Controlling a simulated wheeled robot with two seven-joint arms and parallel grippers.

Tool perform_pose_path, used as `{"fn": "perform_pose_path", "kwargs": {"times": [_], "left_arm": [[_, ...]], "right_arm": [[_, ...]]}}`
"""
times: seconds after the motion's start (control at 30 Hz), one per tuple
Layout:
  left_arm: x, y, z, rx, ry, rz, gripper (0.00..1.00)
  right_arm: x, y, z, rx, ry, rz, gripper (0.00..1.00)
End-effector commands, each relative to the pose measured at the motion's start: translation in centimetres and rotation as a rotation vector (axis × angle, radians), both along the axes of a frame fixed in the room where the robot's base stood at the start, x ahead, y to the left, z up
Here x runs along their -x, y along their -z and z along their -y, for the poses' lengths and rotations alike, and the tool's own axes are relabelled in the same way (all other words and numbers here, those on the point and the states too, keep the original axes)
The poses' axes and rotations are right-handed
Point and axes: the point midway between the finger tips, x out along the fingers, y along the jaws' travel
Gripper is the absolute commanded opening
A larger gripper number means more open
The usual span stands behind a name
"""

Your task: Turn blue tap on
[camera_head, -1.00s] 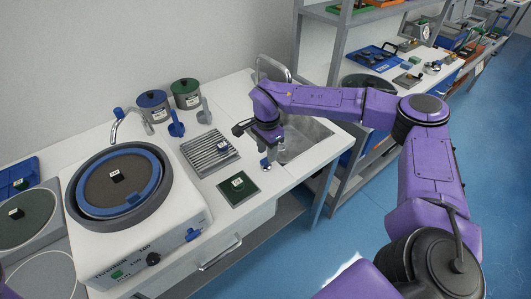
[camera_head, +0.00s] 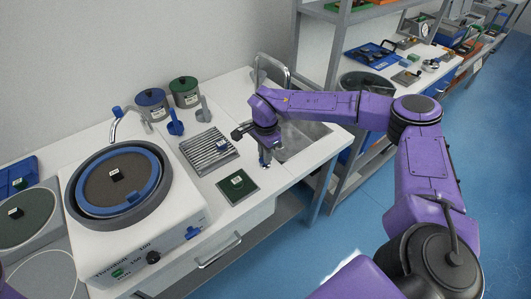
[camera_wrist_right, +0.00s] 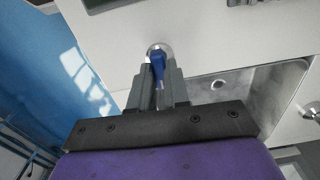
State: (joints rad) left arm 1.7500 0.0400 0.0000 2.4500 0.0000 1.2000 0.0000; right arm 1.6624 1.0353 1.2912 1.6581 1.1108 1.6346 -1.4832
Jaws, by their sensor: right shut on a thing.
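The blue tap handle (camera_wrist_right: 157,62) shows in the right wrist view, on a round silver base (camera_wrist_right: 158,48) at the counter by the sink. My right gripper (camera_wrist_right: 160,78) is shut on the handle, with one grey finger on each side of it. In the head view my right gripper (camera_head: 265,153) points down at the counter between the green square mat and the sink; there it hides most of the handle. My left gripper is not in view.
The sink basin (camera_head: 303,137) is right of my right gripper, with a curved metal faucet (camera_head: 288,73) behind. A green mat (camera_head: 237,186) and a slotted metal rack (camera_head: 208,150) lie to the left. A round polishing machine (camera_head: 178,235) stands further left.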

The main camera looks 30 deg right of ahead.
Motion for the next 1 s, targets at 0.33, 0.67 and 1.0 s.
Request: {"fn": "perform_pose_path", "kwargs": {"times": [0.33, 0.67, 1.0], "left_arm": [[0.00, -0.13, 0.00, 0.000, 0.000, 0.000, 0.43], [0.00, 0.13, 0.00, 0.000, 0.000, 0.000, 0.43], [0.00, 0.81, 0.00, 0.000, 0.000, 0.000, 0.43]], "right_arm": [[-0.08, -0.13, -0.02, 0.001, 0.235, 0.003, 0.00], [-0.09, -0.07, 0.01, 0.000, 0.549, 0.003, 0.00], [-0.12, -0.04, -0.02, -0.001, 0.873, 0.004, 0.00]]}}
